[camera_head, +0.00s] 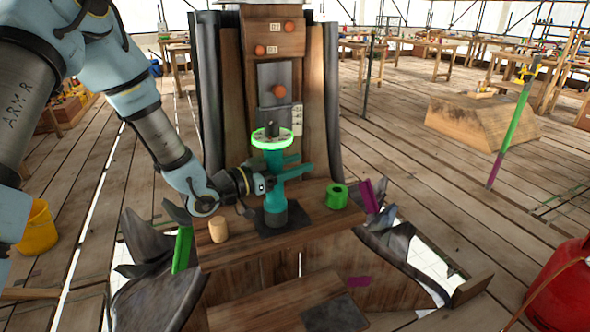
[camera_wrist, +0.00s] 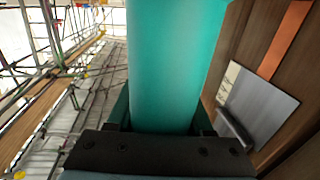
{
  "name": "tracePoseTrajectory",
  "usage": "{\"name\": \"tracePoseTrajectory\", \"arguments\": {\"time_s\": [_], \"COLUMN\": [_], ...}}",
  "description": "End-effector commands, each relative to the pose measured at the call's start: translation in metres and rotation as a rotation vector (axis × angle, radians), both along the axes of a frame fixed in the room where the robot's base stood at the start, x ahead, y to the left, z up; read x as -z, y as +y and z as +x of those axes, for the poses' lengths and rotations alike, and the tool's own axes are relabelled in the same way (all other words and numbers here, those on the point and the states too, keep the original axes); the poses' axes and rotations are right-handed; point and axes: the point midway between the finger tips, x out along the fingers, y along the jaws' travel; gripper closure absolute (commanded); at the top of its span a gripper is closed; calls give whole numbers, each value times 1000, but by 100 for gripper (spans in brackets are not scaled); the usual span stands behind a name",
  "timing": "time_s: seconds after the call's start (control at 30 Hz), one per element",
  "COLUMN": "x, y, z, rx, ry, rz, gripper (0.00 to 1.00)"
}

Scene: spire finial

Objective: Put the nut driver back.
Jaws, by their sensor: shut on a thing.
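A teal upright tool (camera_head: 272,192), which I take to be the nut driver, stands at the middle of the wooden bench in the head view. My gripper (camera_head: 282,172) comes in from the left and is shut around its shaft. Its dark lower end (camera_head: 275,215) is over a dark square pad (camera_head: 292,222); I cannot tell whether they touch.
A wooden cylinder (camera_head: 218,229) stands left of the pad, and a green ring-shaped piece (camera_head: 337,196) stands right. A wooden panel with orange knobs (camera_head: 279,92) rises behind. Torn dark sheeting (camera_head: 165,275) flanks the bench. A red tank (camera_head: 560,285) is at lower right.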

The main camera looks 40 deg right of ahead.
Motion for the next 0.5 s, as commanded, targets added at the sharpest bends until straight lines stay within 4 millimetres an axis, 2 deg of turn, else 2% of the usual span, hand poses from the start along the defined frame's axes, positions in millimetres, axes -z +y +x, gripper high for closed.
{"name": "tracePoseTrajectory", "arguments": {"time_s": [0.2,0.5], "x": [16,18], "y": [0,0], "z": [0,0], "rx": [0,-1], "ry": [0,-2], "rz": [-4,-6], "gripper": [100,100]}}
